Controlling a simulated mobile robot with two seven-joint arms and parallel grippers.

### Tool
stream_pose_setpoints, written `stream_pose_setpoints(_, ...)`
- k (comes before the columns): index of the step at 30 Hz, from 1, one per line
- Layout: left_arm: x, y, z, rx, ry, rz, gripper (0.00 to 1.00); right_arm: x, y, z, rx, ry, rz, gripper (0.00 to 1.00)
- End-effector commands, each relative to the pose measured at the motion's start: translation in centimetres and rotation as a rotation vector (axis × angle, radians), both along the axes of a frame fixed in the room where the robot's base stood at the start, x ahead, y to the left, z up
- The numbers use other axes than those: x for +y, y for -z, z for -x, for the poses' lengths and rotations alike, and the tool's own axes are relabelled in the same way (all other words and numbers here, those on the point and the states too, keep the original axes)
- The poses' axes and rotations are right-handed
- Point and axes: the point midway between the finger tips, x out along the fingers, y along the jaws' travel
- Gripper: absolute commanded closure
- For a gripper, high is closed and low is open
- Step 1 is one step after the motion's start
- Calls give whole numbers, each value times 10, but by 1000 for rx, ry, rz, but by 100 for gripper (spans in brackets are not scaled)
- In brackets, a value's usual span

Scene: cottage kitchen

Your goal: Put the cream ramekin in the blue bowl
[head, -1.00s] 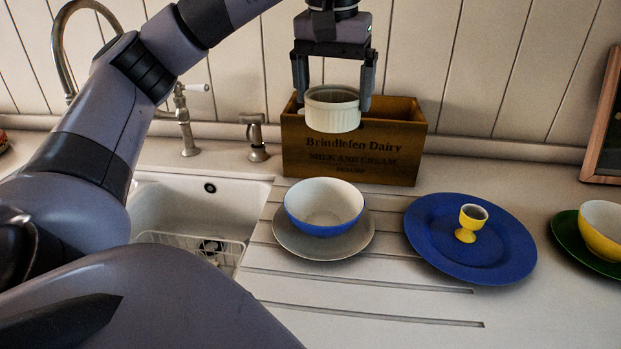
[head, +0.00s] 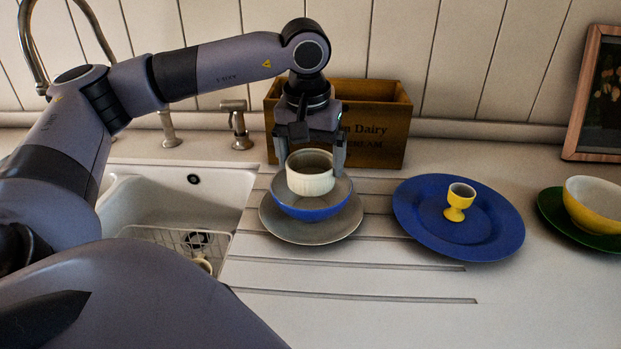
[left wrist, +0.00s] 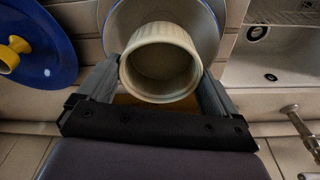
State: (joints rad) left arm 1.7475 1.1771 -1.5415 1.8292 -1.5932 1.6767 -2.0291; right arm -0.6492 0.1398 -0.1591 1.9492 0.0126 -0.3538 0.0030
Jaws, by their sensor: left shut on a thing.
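The cream ramekin (head: 310,173) is held upright between the fingers of my left gripper (head: 311,158). In the head view it overlaps the inside of the blue bowl (head: 312,212), which has a pale inside and stands on a grey plate (head: 345,226). Whether the ramekin touches the bowl cannot be told. In the left wrist view the ramekin (left wrist: 160,62) sits between the two fingers (left wrist: 158,85), with the bowl's rim (left wrist: 112,30) behind it. My right gripper is not in view.
A wooden crate (head: 385,135) stands close behind the bowl. A blue plate (head: 430,225) with a yellow egg cup (head: 458,203) is to the right. Further right, a yellow bowl (head: 597,212) stands on a green plate (head: 552,208). The sink (head: 150,200) is to the left.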

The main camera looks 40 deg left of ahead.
Motion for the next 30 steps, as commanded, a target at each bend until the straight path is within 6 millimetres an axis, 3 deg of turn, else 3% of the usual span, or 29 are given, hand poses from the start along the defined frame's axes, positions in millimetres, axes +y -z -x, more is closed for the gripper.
stream_pose_setpoints(11,0,44,0,0,0,0,44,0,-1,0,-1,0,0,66)
stream_pose_setpoints(28,0,55,0,-1,0,0,44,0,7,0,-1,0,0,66)
stream_pose_setpoints(29,0,54,0,0,0,0,0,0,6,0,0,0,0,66)
stream_pose_setpoints(30,0,53,0,0,0,0,0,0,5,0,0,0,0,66)
